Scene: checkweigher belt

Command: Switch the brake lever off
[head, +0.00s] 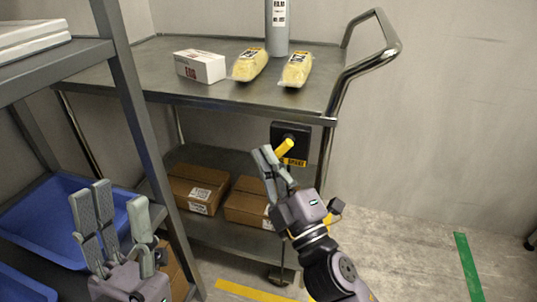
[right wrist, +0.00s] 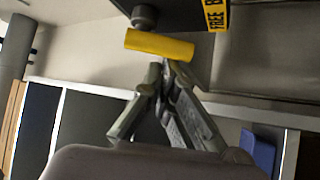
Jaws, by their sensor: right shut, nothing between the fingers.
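The brake lever (head: 285,148) is a short yellow bar on a black box (head: 291,131) under the cart's top shelf. In the head view it slants down to the left. In the right wrist view the lever (right wrist: 160,45) lies nearly crosswise, below a dark round pivot (right wrist: 144,17). My right gripper (head: 265,153) is shut and empty, with its fingertips right beside the lever. The wrist view shows the fingertips (right wrist: 167,66) just below the bar; I cannot tell whether they touch. My left gripper (head: 112,195) is open and empty at lower left, far from the lever.
The steel cart's top (head: 140,62) holds a white box (head: 200,66), two yellow packs (head: 250,64) (head: 296,69) and a grey cylinder (head: 277,30). Cartons (head: 198,187) sit on its lower shelf. A rack post (head: 140,110) and blue bin (head: 55,205) stand at left.

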